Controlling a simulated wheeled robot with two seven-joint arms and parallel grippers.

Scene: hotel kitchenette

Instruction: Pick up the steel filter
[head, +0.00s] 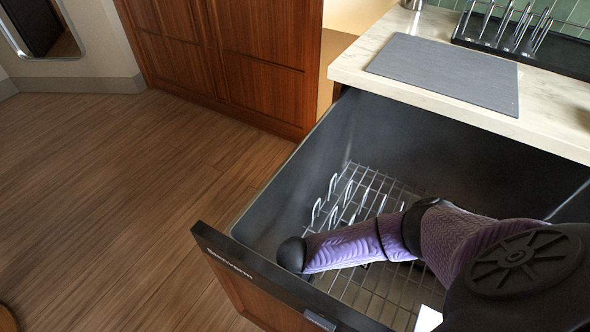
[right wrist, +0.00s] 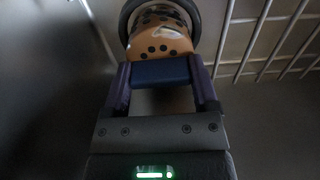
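In the right wrist view, a shiny tan piece with dark round holes (right wrist: 160,42), which looks like the steel filter, sits inside a dark ring at the dishwasher's floor. A blue block (right wrist: 161,71) adjoins its near side. My right gripper (right wrist: 162,80) has its two purple fingers on either side of the blue block, close against it; I cannot tell whether they press on it. In the head view my right arm reaches into the dishwasher and hides the gripper and the filter. My left gripper is out of view.
A wire rack (head: 348,215) with upright tines lies inside the dishwasher, and its bars (right wrist: 265,40) run close beside the gripper. The open dishwasher front (head: 235,268) and grey walls bound the arm. A counter (head: 430,85) with a grey mat (head: 447,72) stands behind.

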